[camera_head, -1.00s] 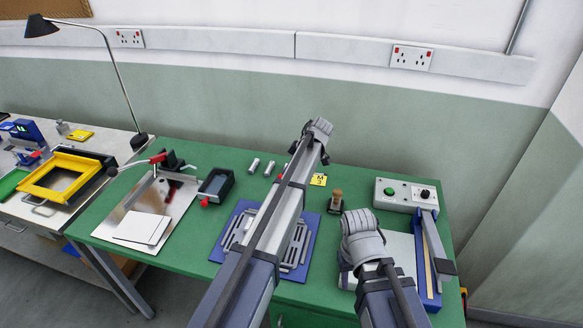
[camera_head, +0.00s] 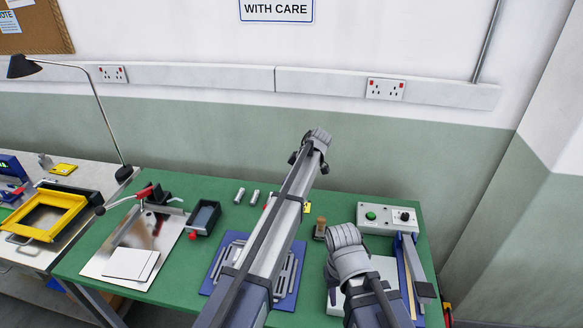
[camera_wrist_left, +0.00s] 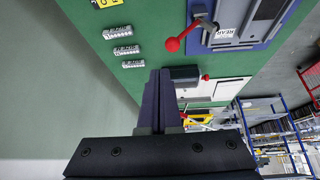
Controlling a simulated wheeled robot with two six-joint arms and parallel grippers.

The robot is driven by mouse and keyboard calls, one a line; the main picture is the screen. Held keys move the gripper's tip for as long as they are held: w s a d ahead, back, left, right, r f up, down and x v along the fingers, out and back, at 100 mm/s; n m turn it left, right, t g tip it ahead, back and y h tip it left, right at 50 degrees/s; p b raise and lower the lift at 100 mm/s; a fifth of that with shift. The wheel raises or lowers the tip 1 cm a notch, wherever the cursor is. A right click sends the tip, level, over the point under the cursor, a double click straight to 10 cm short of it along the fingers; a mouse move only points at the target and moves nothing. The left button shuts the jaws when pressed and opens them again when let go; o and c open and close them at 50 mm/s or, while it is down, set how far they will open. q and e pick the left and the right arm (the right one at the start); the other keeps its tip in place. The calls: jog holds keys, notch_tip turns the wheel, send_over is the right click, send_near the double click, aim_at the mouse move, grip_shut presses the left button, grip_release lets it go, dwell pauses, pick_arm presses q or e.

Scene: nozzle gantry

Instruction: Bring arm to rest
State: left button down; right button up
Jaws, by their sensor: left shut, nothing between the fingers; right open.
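My left arm (camera_head: 270,235) reaches long and straight over the green bench toward the wall, ending in a grey wrist (camera_head: 316,140). In the left wrist view my left gripper (camera_wrist_left: 160,74) shows as dark fingers held together with nothing between them, out over the bench. My right arm is folded short at the right, its grey wrist (camera_head: 346,248) above the right part of the bench. My right gripper is open; its fingertips are largely hidden behind the wrist.
The green bench (camera_head: 190,270) bears a blue slotted plate (camera_head: 222,268), small metal cylinders (camera_head: 240,195), a dark tray (camera_head: 205,215) and a control box (camera_head: 388,218) with a green button. A lamp (camera_head: 105,112) and yellow frame (camera_head: 45,215) stand left. The wall is behind.

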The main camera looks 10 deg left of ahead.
pick_arm(q)
jog(key=s+a+f+m+h, duration=0.1)
jog(key=s+m+h, duration=0.2)
jog(key=s+m, duration=1.05)
jog(key=s+a+f+m+h, duration=0.2)
jog(key=s+m+h, duration=0.15)
jog(key=s, duration=1.85)
jog(key=s+d+f+m+g+y+b, duration=0.1)
jog(key=s+d+f+m+b, duration=0.2)
jog(key=d+f+b, duration=0.6)
jog(key=shift+s+d+f+m+y+b, duration=0.2)
jog(key=shift+s+d+m+y+b, duration=0.15)
jog(key=shift+s+d, duration=0.85)
